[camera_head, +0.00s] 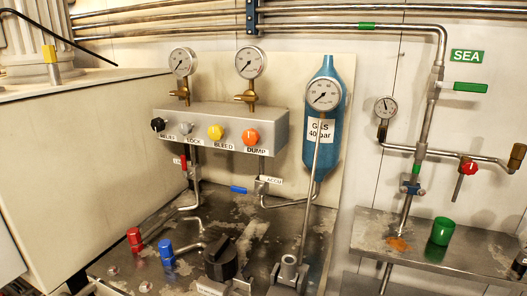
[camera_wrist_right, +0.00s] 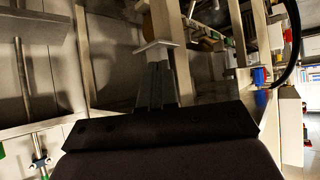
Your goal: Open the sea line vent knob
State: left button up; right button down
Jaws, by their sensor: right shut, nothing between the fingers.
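The sea line is a steel pipe (camera_head: 427,115) on the wall, beside the green SEA sign (camera_head: 467,56). A red knob (camera_head: 468,168) sits on its right-hand branch, with a metal stem pointing down. No readable label tells whether this is the vent knob. My right gripper (camera_wrist_right: 157,50) is shut and empty in the right wrist view, and the red knob cannot be made out there. My left gripper is not in view.
A pressure gauge (camera_head: 386,107) stands left of the sea pipe. Below is a metal shelf (camera_head: 455,258) with a green cup (camera_head: 441,231). A panel box (camera_head: 225,122) with several coloured knobs and a blue gas bottle (camera_head: 325,75) stand to the left.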

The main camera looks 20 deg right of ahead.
aim_at(469, 167)
jog(key=k, duration=0.3)
jog(key=k+z, duration=0.2)
jog(key=z, duration=0.15)
jog(key=k+z, duration=0.15)
jog(key=z, duration=0.2)
jog(key=j+z, duration=0.1)
jog(key=z, duration=1)
jog(key=j, duration=0.7)
jog(key=i+l, duration=0.1)
jog(key=l, duration=0.3)
jog(key=i+l, duration=0.15)
jog(key=l, duration=0.25)
jog(key=i+l, duration=0.1)
jog(key=l, duration=0.35)
jog(key=i+l, duration=0.55)
jog(key=i, duration=0.2)
